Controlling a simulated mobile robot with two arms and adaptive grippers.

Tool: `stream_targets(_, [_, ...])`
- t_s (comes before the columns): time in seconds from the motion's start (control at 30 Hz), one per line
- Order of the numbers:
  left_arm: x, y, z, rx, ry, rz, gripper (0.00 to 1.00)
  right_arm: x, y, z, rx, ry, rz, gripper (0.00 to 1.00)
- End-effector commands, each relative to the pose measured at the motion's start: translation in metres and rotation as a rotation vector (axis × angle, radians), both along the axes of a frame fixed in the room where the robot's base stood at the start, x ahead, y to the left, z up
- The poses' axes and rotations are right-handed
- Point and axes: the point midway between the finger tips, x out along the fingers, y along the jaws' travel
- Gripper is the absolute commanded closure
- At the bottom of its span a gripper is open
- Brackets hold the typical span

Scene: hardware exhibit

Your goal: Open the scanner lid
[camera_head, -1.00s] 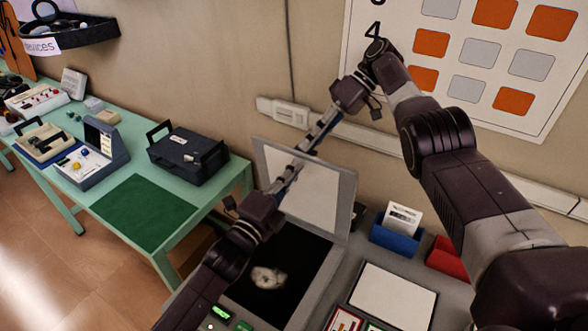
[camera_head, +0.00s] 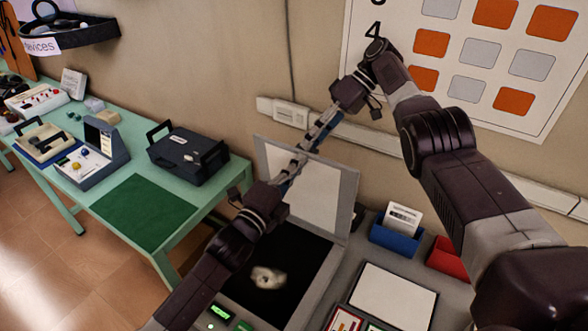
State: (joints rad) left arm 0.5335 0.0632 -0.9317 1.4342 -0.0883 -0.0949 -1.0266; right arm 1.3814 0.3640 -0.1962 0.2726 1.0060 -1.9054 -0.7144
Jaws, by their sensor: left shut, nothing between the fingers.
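The scanner lid (camera_head: 325,195) is raised, a pale panel with a grey frame standing steeply at the back of the scanner. The dark scanner glass (camera_head: 305,258) is uncovered, with a pale round blurred patch on it. My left gripper (camera_head: 292,172) is shut and empty, in front of the lid's upper left part in the picture; I cannot tell whether it touches the lid. My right gripper (camera_head: 308,145) reaches down-left from above to the lid's top edge, its tips close to the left gripper's. Whether its jaws are open is unclear. My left arm hides part of the scanner's left side.
Right of the scanner are a blue holder (camera_head: 397,235) with a card, a red holder (camera_head: 448,258) and a white panel (camera_head: 393,297). A green table (camera_head: 205,195) at left carries a black case (camera_head: 188,155) and several devices. The wall is close behind the lid.

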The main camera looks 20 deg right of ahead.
Motion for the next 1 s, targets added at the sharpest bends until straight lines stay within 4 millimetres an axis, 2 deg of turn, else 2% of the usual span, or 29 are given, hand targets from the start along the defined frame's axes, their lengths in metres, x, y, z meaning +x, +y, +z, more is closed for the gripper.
stream_targets(0.03, [0.002,0.0,-0.004,0.004,0.005,0.004,1.0,-0.008,0.0,-0.019,-0.015,0.04,0.006,0.75])
stream_targets(0.77, [0.0,0.001,-0.002,0.002,0.002,0.002,1.0,-0.007,-0.004,-0.017,-0.015,0.035,-0.003,0.75])
stream_targets(1.0, [-0.01,0.015,-0.004,0.003,0.001,0.002,1.0,-0.007,-0.004,-0.016,-0.015,0.034,-0.003,0.75])
